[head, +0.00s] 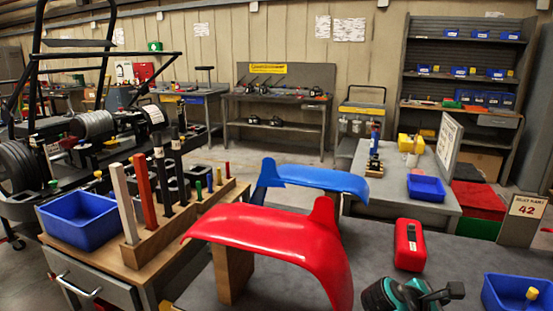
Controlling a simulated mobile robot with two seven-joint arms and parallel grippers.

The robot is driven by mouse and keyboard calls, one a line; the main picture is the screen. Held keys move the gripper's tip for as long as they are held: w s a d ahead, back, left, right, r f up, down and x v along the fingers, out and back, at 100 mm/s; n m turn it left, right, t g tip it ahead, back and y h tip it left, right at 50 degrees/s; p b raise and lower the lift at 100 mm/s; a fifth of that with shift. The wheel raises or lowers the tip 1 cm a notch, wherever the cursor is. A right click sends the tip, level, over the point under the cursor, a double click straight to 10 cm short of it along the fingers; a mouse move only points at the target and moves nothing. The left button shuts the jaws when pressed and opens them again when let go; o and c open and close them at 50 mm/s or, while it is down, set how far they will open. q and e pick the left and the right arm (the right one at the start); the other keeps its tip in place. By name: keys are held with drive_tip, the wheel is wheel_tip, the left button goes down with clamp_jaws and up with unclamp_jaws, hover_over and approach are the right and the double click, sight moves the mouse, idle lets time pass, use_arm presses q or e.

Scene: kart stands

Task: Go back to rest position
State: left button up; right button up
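Neither of my grippers shows in the head view, and no part of my arms can be made out. A red curved fender (275,235) rests on a wooden stand on the grey table in front. A blue curved fender (320,180) stands just behind it. A red case (409,245) and a teal and black power tool (408,296) lie on the right part of the table. The tool is cut off by the bottom edge.
A drawer cabinet at left holds a blue bin (80,219) and a wooden rack (180,226) of upright coloured rods. Another blue bin (518,294) is at the lower right. A kart frame (90,130) stands at far left. Workbenches and shelves (465,70) line the back wall.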

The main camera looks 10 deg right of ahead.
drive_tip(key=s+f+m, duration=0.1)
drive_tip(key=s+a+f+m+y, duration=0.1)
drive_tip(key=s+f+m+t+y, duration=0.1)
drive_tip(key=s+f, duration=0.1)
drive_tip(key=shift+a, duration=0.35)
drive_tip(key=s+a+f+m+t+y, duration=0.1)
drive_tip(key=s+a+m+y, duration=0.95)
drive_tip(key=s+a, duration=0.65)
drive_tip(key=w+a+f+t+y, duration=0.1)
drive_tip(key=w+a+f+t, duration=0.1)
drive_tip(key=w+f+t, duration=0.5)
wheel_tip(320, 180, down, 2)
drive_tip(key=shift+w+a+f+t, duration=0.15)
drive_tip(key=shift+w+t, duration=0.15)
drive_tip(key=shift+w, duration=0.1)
